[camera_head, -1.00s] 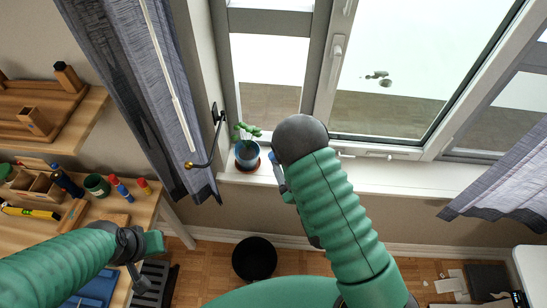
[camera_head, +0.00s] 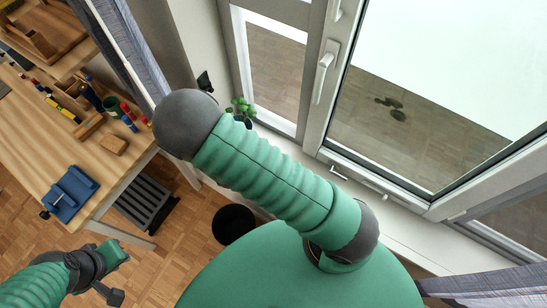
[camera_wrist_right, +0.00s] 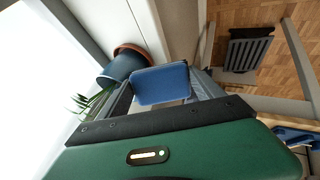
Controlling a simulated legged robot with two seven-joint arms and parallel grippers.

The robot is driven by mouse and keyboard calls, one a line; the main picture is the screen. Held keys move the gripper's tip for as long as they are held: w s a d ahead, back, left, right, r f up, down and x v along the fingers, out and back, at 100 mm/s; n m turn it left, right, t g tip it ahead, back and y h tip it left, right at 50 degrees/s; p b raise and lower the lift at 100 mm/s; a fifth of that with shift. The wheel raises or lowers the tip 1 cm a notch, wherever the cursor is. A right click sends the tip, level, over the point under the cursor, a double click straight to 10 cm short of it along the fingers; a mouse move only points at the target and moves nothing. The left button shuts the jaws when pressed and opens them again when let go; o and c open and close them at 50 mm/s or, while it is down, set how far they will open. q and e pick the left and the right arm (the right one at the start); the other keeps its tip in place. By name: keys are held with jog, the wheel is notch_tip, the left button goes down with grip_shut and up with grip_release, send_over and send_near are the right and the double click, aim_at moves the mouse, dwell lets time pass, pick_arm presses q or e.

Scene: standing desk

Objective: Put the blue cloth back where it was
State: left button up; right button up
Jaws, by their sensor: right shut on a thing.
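A blue cloth (camera_wrist_right: 160,84), a flat rounded rectangle in the right wrist view, is between the fingers of my right gripper (camera_wrist_right: 163,92), which is shut on it. In the head view, my right arm hides that gripper and the cloth.
A plant in a blue pot (camera_wrist_right: 124,64) stands on the window sill (camera_wrist_right: 150,30), close behind the cloth. Wooden trays, a green cup (camera_head: 111,105) and small tools are on the bench. A black bin (camera_head: 233,223) and a grey slatted stool (camera_head: 146,199) stand on the floor.

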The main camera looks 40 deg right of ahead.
jog(key=s+a+f+m+g+y+p, duration=0.1)
jog(key=s+a+m+g+y, duration=0.15)
jog(key=s+m+g, duration=0.6)
jog(key=d+n+p, duration=0.1)
jog(key=d, duration=0.4)
jog(key=d+f+n+t+p, duration=0.1)
jog(key=d+p, duration=0.1)
jog(key=d, duration=0.3)
jog(key=d+n+t+y+p, duration=0.1)
jog(key=d, duration=0.4)
jog(key=shift+w+f+n, duration=0.25)
jog(key=shift+w+f, duration=0.1)
jog(key=shift+w, duration=0.05)
jog(key=f+p, duration=0.1)
jog(key=f, duration=0.2)
jog(key=shift+d+f+p, duration=0.35)
jog(key=shift+d, duration=0.05)
jog(key=shift+a+f, duration=0.1)
jog(key=shift+c, duration=0.5)
jog(key=shift+a, duration=0.1)
jog(key=o, duration=1.3)
jog(key=shift+w+a, duration=0.1)
jog(key=shift+a, duration=0.05)
pick_arm(q)
jog(key=w+v, duration=0.1)
jog(key=v, duration=0.5)
jog(key=shift+w+a+r, duration=0.2)
jog(key=shift+w+a, duration=0.25)
jog(key=shift+w, duration=0.05)
jog(key=shift+d, duration=0.15)
